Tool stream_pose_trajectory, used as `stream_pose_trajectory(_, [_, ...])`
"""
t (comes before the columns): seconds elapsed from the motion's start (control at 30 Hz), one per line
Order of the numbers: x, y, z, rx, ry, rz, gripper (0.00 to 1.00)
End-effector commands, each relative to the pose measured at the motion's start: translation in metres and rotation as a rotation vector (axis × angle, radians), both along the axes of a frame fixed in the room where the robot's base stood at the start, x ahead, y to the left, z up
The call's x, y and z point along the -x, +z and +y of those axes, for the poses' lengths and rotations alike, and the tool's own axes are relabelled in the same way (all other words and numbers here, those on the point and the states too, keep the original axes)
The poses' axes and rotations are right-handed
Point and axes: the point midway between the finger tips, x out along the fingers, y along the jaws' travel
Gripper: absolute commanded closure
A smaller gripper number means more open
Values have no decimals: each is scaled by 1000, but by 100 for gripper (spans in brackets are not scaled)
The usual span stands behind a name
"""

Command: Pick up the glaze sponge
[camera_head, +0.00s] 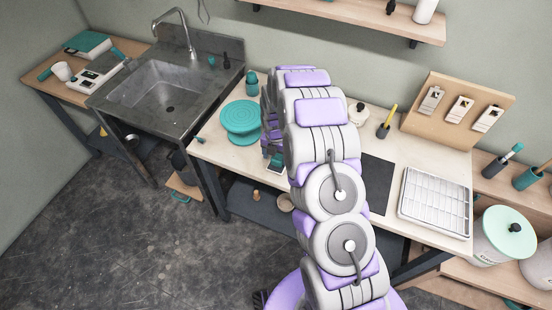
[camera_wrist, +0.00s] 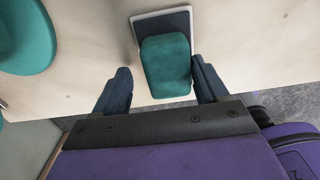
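The teal glaze sponge (camera_wrist: 165,66), a rounded block, lies on a small dark tray with a pale rim (camera_wrist: 137,22) in the wrist view. My gripper (camera_wrist: 161,66) is open, with one dark finger on each side of the sponge. Gaps show between both fingers and the sponge, so it is not gripped. In the head view, my arm reaches over the worktable and hides most of the area around the gripper. A small teal patch, apparently the sponge (camera_head: 276,160), shows just left of my arm.
A teal turntable (camera_head: 241,117) stands left of my arm on the pale worktable. A white rack (camera_head: 436,200) and a dark mat (camera_head: 377,182) lie to the right. A metal sink (camera_head: 160,88) stands to the left. In the wrist view, the table's front edge runs near the fingers.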

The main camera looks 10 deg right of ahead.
Motion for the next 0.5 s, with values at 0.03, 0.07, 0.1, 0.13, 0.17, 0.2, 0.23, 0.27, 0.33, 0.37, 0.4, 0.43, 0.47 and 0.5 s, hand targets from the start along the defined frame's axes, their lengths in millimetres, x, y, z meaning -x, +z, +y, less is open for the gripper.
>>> stream_pose_trajectory(0.03, [0,0,-2,-2,-3,0,33])
stream_pose_trajectory(0.07, [0,0,-3,-4,-3,0,36])
stream_pose_trajectory(0.1, [0,0,-4,-5,-4,0,40])
stream_pose_trajectory(0.13, [0,0,-5,-6,-4,-1,42])
stream_pose_trajectory(0.17, [0,0,-6,-7,-5,0,45])
stream_pose_trajectory(0.2, [0,0,-6,-7,-4,0,49])
stream_pose_trajectory(0.23, [0,0,-6,-7,-4,0,52])
stream_pose_trajectory(0.27, [0,0,-6,-7,-4,0,55])
stream_pose_trajectory(0.33, [0,0,-5,-5,-4,0,62])
stream_pose_trajectory(0.37, [0,0,-4,-4,-4,0,64])
stream_pose_trajectory(0.4, [0,0,-2,-2,-3,0,68])
stream_pose_trajectory(0.43, [0,0,-2,-1,-2,0,71])
stream_pose_trajectory(0.47, [0,0,-1,-1,-2,0,74])
stream_pose_trajectory(0.5, [0,0,0,0,-2,0,77])
